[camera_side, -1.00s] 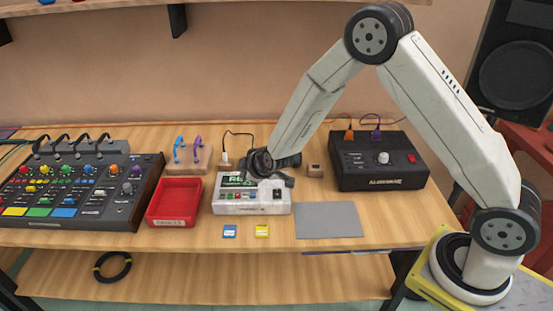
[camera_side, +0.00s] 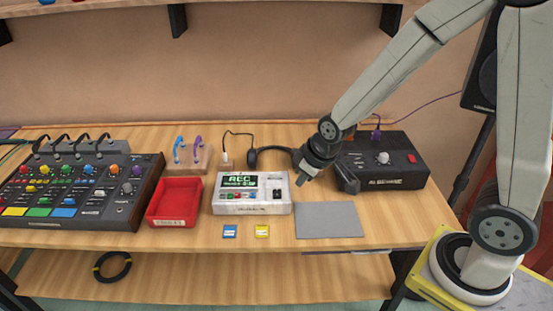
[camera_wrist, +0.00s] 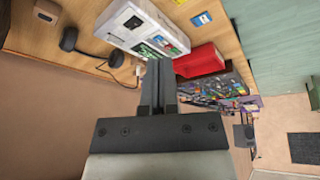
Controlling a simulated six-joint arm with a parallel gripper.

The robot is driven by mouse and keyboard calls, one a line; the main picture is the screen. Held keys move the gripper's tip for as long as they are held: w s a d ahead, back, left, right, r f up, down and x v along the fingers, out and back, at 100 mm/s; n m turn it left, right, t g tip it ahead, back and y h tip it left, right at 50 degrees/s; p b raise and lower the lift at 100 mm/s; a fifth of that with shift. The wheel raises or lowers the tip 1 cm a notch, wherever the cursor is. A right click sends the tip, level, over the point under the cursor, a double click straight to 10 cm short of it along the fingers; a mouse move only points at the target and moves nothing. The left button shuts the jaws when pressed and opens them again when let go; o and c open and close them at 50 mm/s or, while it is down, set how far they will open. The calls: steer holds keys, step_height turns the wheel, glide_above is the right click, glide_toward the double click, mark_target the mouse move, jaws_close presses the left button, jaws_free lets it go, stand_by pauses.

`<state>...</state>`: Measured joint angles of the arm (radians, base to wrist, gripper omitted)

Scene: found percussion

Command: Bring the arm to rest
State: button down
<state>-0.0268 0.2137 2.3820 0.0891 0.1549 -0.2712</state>
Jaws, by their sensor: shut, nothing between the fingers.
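The recorder's green screen reads REC and is lit. My upper arm links run out of the side picture at the top right.
Black headphones (camera_side: 272,150) lie behind the recorder, close to my wrist. A black amplifier (camera_side: 385,175) stands behind and to the right. A red tray (camera_side: 175,203) and a mixer (camera_side: 75,190) stand left. Blue (camera_side: 229,231) and yellow (camera_side: 262,231) cards lie in front.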

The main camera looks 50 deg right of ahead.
steer(key=s+d+r+m+g, duration=0.1)
steer(key=s+m, duration=0.1)
steer(key=s, duration=0.6)
steer(key=shift+s+g, duration=0.2)
steer(key=shift+g, duration=0.2)
